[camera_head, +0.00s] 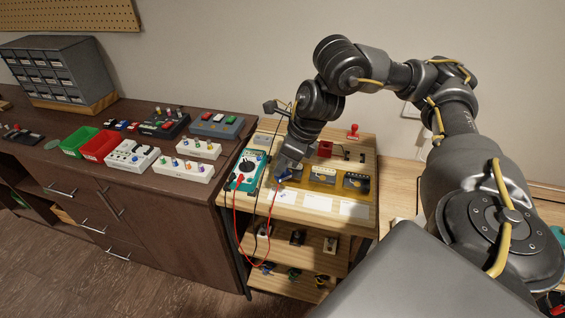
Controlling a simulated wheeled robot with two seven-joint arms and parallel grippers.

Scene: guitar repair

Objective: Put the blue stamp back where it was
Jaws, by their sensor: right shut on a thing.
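My right gripper (283,174) reaches down over the small wooden bench (352,222) and is shut on the small blue stamp (281,178). The stamp is at the fingertips, low over the bench top, close to the right of the teal multimeter (249,169). The gripper hides part of the stamp, and I cannot tell whether it touches the surface. A red stamp-like piece (353,130) stands at the back of the bench. My left gripper is not in view.
A yellow tray (318,178) with dark parts lies right of the gripper, with white cards (318,202) in front. Red and black leads hang off the bench front. A dark counter (130,185) at left holds pedals, a green bin (76,140) and a red bin (101,145).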

